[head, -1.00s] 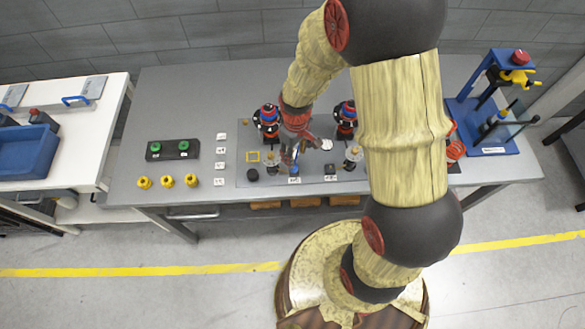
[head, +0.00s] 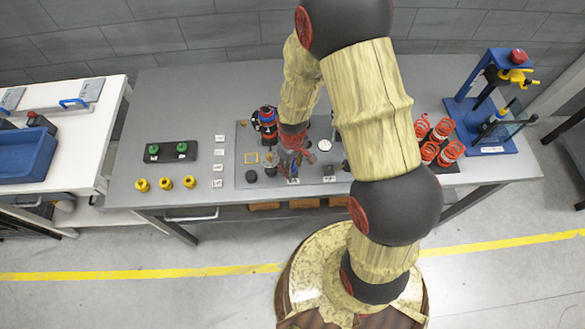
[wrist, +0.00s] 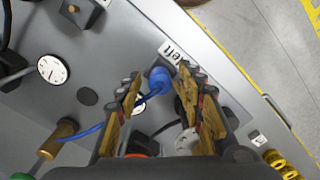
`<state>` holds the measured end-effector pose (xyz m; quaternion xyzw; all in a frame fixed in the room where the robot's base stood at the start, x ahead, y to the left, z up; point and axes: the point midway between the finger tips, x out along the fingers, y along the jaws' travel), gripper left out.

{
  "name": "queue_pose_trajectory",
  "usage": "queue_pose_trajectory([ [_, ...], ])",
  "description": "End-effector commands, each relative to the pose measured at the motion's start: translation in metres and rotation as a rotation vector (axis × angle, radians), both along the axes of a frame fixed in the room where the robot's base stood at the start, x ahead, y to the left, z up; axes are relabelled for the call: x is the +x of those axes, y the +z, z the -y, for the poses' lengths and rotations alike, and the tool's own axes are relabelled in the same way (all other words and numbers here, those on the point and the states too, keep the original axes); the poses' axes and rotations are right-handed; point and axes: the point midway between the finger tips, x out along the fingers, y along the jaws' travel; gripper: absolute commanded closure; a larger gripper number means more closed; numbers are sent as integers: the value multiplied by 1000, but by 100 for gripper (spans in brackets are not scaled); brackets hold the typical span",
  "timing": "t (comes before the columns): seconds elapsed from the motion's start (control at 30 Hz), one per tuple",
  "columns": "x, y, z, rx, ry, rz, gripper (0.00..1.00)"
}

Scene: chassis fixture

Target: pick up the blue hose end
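The blue hose end (wrist: 159,77) is a rounded blue piece in the wrist view, near the "left" label (wrist: 172,52). Its thin blue hose (wrist: 90,130) runs down-left to a brass fitting (wrist: 65,133). My gripper (wrist: 158,84) is open, with one finger on each side of the blue hose end. Gaps show between the end and both fingers. I cannot tell how far below the fingertips it lies. In the head view my gripper (head: 296,162) is low over the grey plate (head: 246,146), and the hose end is too small to make out clearly.
Several red springs (head: 440,130) and a blue press (head: 488,110) stand at right. A black block with green buttons (head: 171,152) and yellow knobs (head: 166,184) are at left. The back left of the table is clear.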

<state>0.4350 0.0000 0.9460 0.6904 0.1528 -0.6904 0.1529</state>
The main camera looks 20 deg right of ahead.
Motion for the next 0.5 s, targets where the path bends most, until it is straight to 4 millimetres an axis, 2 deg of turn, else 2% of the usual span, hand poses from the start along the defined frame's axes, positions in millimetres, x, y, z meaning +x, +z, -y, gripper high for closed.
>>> queue_pose_trajectory([
  [0.5,0,0,0,0,0,0,93],
])
